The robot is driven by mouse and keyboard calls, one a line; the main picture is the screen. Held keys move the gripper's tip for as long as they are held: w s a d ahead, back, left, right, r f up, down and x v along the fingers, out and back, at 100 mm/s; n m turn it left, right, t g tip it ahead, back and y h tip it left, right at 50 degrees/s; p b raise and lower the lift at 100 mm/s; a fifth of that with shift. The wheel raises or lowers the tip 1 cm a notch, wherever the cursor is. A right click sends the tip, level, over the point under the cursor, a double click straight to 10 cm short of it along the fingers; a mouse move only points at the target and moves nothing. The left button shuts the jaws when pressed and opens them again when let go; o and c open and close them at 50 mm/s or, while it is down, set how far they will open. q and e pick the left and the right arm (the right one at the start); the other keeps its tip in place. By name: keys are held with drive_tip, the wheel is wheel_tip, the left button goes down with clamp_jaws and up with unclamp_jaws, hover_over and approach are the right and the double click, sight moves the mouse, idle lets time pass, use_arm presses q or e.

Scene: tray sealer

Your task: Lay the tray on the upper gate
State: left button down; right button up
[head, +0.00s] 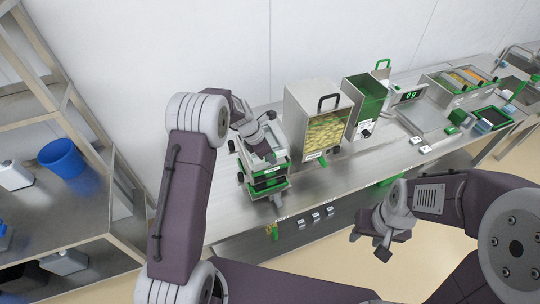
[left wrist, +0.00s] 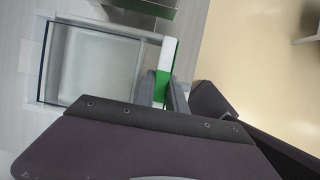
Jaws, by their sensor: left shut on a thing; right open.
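The pale, shallow tray (left wrist: 98,62) shows at the upper left of the left wrist view. In the head view it shows partly behind my left gripper, at the top of the green-edged tray sealer (head: 268,184). The upper gate cannot be clearly told from the tray. My right gripper (head: 377,247) is open and empty, in front of the bench, over the floor.
Right of the sealer stands a steel bin of yellow food (head: 325,130), then a green-lined bin (head: 368,97) and a scale (head: 423,115). A shelf with a blue bucket (head: 62,158) is at the left. Bare bench (head: 225,215) lies left of the sealer.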

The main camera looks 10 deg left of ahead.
use_arm(q)
drive_tip(key=shift+f, duration=0.1)
idle(0.4)
drive_tip(key=shift+s+p, duration=0.1)
drive_tip(key=shift+p, duration=0.25)
drive_tip(key=shift+f, duration=0.1)
drive_tip(key=shift+d+p, duration=0.1)
drive_tip(key=shift+p, duration=0.2)
drive_tip(key=shift+f, duration=0.1)
drive_tip(key=shift+s, duration=0.1)
